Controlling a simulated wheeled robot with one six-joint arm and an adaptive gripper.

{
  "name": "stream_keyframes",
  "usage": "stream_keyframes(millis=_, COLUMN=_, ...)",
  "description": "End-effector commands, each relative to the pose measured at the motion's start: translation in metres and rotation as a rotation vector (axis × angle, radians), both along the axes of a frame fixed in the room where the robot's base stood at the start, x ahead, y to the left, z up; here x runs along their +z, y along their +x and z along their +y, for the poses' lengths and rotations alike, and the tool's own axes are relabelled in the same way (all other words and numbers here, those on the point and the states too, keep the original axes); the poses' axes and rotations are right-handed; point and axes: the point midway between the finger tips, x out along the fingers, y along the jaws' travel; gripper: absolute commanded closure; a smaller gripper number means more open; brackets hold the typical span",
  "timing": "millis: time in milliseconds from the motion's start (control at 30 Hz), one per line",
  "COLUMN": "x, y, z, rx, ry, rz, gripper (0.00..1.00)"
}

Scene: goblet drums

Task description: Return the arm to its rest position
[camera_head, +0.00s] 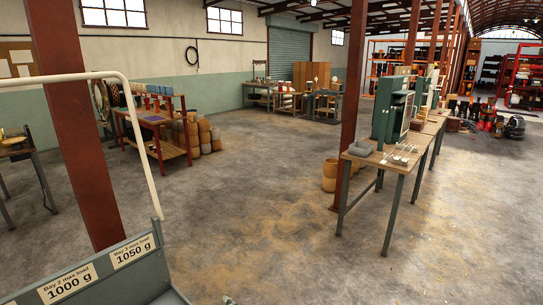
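A grey-green carrying tray on my own body (105,272) shows at the lower left. Its labels read 1000 g and 1050 g max load. A pale bent rail (143,150) rises beside it. Only part of the tray's inside shows, and no load is visible in that part.
A wooden-topped workbench (395,160) with a green cabinet (385,112) stands right of centre. A red-brown post (354,100) rises before it; another post (75,130) stands close at left. Goblet drums (205,136) cluster beside a left bench (168,150). The middle floor (270,200) is clear.

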Motion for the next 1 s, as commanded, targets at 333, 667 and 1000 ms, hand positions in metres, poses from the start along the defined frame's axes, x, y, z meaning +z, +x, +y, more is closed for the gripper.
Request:
stream_keyframes(millis=333, x=-0.081, y=-0.084, z=-0.102, rx=-0.160, ry=0.146, rz=0.036, gripper=0.57)
stream_keyframes(millis=667, x=-0.117, y=-0.181, z=-0.182, rx=-0.304, ry=0.292, rz=0.053, gripper=0.57)
stream_keyframes(millis=1000, x=-0.116, y=-0.289, z=-0.245, rx=-0.446, ry=0.448, rz=0.059, gripper=0.57)
